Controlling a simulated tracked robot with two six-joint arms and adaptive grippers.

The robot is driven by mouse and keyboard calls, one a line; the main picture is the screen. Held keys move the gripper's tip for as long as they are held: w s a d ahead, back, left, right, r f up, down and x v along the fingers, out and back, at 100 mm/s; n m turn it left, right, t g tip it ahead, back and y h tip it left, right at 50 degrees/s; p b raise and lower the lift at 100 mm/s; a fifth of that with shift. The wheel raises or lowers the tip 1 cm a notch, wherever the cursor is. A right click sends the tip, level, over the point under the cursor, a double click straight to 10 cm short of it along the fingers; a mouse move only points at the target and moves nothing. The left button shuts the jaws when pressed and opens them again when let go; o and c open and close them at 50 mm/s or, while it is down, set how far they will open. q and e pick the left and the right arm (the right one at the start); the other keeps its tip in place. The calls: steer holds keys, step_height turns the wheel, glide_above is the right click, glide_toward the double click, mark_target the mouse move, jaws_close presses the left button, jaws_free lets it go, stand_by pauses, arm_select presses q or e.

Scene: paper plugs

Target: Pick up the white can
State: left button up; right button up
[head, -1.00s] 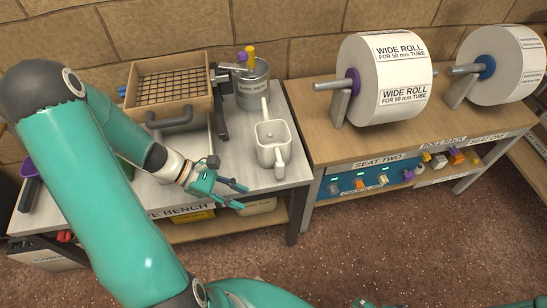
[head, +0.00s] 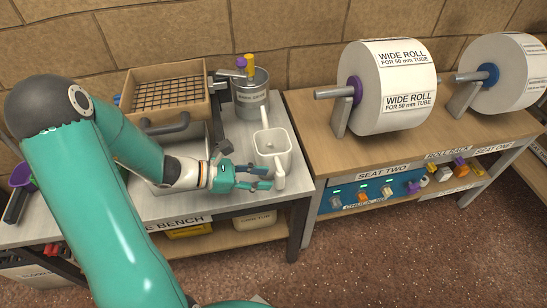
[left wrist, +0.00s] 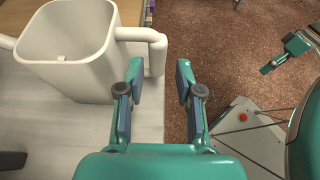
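The white can (head: 268,146) is a square, open-topped vessel standing upright on the right part of the grey bench, with a bar-like handle at its front and a thin arm at its back. My left gripper (head: 268,178) is open and empty at the can's front, close to the handle. In the left wrist view the can (left wrist: 75,62) is at upper left, its handle bending down just ahead of the open left fingertips (left wrist: 160,70). I cannot tell whether they touch. My right gripper (left wrist: 285,55) shows small at upper right of the wrist view; its opening is unclear.
A metal tin (head: 251,95) with purple and yellow plugs stands behind the can. A wooden mesh-bottomed box (head: 170,122) is to the left. The bench's right edge is near the can, with a table of wide rolls (head: 390,88) beyond.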

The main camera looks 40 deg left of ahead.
mark_target(276, 178)
arm_select(q)
steer(key=shift+b+x, duration=0.4)
steer(key=shift+x, duration=2.25)
steer(key=shift+a, duration=0.15)
steer(key=shift+c, duration=0.3)
jaws_close()
